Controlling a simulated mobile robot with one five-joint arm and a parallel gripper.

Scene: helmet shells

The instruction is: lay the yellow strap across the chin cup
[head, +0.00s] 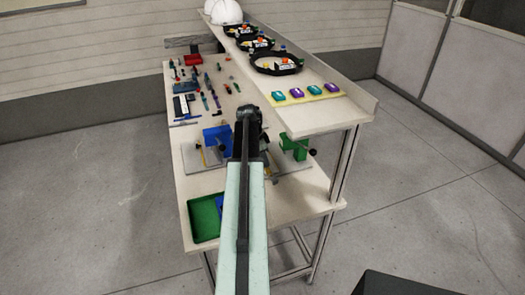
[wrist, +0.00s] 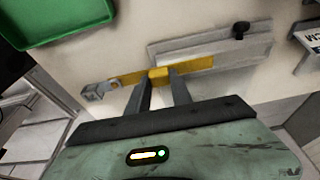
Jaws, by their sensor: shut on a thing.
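In the wrist view, a flat yellow strap (wrist: 197,65) runs across the picture in front of my gripper (wrist: 159,74). The two dark fingers are closed in on the strap's middle, where a brighter yellow piece shows between them. A grey metal buckle-like end (wrist: 96,91) is at the strap's left. The strap's right part overlaps a grey plate (wrist: 235,48); whether it touches the plate I cannot tell. In the head view, my arm hides the gripper. I cannot make out a chin cup for certain in either view.
A green tray (head: 205,219) lies at the bench's front left; it also shows in the wrist view (wrist: 60,20). A blue fixture (head: 216,140) and a green fixture (head: 295,147) stand either side of my arm. A raised shelf (head: 312,118) holds black rings and colored packets. A black knob (wrist: 241,28) rises from the grey plate.

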